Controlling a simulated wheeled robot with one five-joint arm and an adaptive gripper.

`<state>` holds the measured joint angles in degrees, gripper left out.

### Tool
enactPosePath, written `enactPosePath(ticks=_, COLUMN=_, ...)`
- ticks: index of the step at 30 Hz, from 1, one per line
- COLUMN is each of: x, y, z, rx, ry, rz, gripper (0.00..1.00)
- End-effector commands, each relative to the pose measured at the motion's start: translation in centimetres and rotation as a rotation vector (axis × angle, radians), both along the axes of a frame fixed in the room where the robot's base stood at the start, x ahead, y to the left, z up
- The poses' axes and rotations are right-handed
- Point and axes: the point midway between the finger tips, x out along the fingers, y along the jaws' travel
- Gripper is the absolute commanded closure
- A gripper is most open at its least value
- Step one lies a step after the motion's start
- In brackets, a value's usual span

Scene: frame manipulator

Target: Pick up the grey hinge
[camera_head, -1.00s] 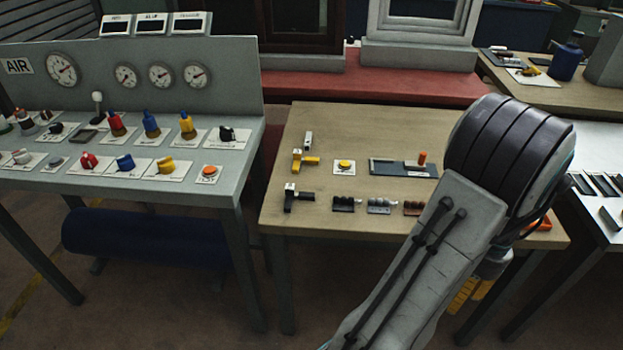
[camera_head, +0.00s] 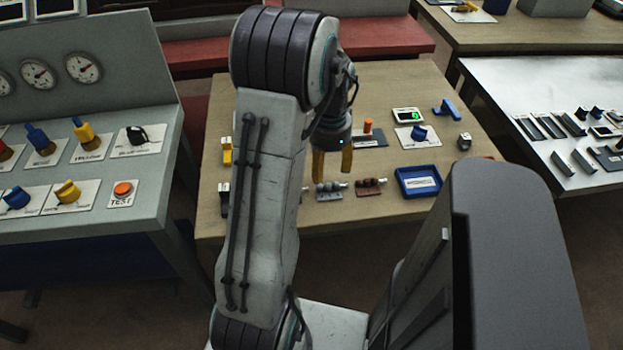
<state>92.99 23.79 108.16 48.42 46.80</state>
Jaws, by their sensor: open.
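The grey hinge (camera_head: 328,191) lies near the front edge of the wooden table (camera_head: 450,211). A reddish-brown hinge (camera_head: 370,187) lies just to its right. My gripper (camera_head: 333,169) is open, with two yellow fingers pointing down. It hangs over the table, and in the picture its tips are just above the grey hinge. I cannot tell the height left between them. Nothing is visible between the fingers. My arm hides part of the table's left side and most of the black hinge there.
A blue tray (camera_head: 418,181) sits right of the hinges. Behind are an orange peg (camera_head: 368,126), a green-lit display (camera_head: 408,115) and a blue knob (camera_head: 419,133) on a white plate. A grey control console (camera_head: 160,180) stands left, a metal table (camera_head: 540,85) right.

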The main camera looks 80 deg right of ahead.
Motion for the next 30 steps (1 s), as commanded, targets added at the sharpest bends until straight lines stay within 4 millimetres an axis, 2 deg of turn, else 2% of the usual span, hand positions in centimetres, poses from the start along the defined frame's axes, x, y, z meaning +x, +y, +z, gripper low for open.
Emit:
enactPosePath(ticks=16, x=0.0, y=-0.1, z=-0.4, rx=-0.005, ry=0.002, rz=-0.307, gripper=0.43)
enactPosePath(ticks=26, x=-0.1, y=-0.1, z=-2.8, rx=-0.004, ry=0.002, rz=-0.319, gripper=0.43)
enactPosePath(ticks=30, x=-0.1, y=-0.2, z=-4.5, rx=-0.003, ry=0.002, rz=-0.318, gripper=0.43)
